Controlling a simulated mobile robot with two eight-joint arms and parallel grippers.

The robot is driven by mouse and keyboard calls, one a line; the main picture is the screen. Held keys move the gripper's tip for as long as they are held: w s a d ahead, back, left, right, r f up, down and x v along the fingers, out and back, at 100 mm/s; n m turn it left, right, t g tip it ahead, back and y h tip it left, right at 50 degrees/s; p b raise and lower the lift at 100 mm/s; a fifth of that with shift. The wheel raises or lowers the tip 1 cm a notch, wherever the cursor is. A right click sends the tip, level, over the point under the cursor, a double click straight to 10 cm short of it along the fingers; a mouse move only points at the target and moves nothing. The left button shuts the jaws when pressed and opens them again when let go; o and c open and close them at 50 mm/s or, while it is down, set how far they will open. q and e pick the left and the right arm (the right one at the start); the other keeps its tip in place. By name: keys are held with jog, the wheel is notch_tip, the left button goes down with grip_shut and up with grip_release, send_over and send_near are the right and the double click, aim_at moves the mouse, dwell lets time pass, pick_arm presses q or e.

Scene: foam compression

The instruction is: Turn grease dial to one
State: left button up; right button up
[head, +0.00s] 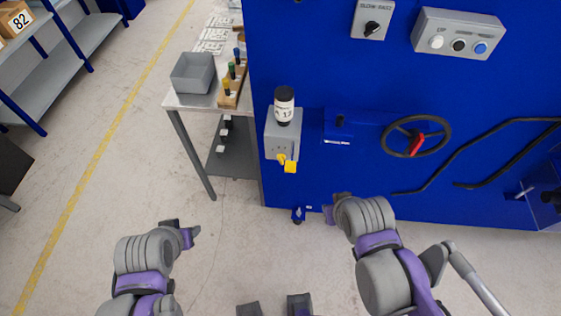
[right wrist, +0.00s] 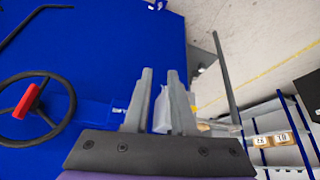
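A grey box (head: 283,137) is mounted on the blue machine's front, with a dark canister (head: 284,104) with a white label on top. A yellow dial handle (head: 287,163) sits low on the box's face; its setting is too small to read. My right gripper (head: 335,206) is in front of and below the box to the right, apart from it. In the right wrist view its two fingers (right wrist: 160,98) stand apart with a gap, and a pale grey shape shows behind them. My left gripper (head: 182,230) is low at the left, its fingers apart and empty.
A red-handled black handwheel (head: 416,136) and a black hose (head: 470,150) are on the blue panel (head: 330,70). A slow/fast knob (head: 372,27) and button box (head: 458,34) are above. A metal table (head: 185,101) with a grey bin (head: 192,72) stands left. The floor between is clear.

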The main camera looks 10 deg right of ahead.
jog(key=shift+o, duration=1.1)
jog(key=w+f+h+b, duration=0.3)
jog(key=f+b, duration=0.2)
jog(key=f, duration=0.3)
jog(key=shift+w+d+f+t, duration=0.15)
jog(key=shift+d+t, duration=0.25)
jog(key=shift+d, duration=0.05)
jog(key=t+h+b, duration=0.2)
jog(key=t+b, duration=0.8)
jog(key=t, duration=0.1)
send_near(280, 161)
jog(key=shift+n, duration=0.4)
jog(key=x, duration=0.8)
jog(key=shift+w+d+f+p, duration=0.1)
jog(key=shift+p, duration=0.25)
pick_arm(q)
notch_tip(280, 161, down, 17)
jog(key=s, duration=0.3)
jog(key=shift+r+g, duration=0.15)
jog(key=shift+g, duration=0.25)
jog(key=shift+w, duration=0.1)
pick_arm(e)
grip_shut()
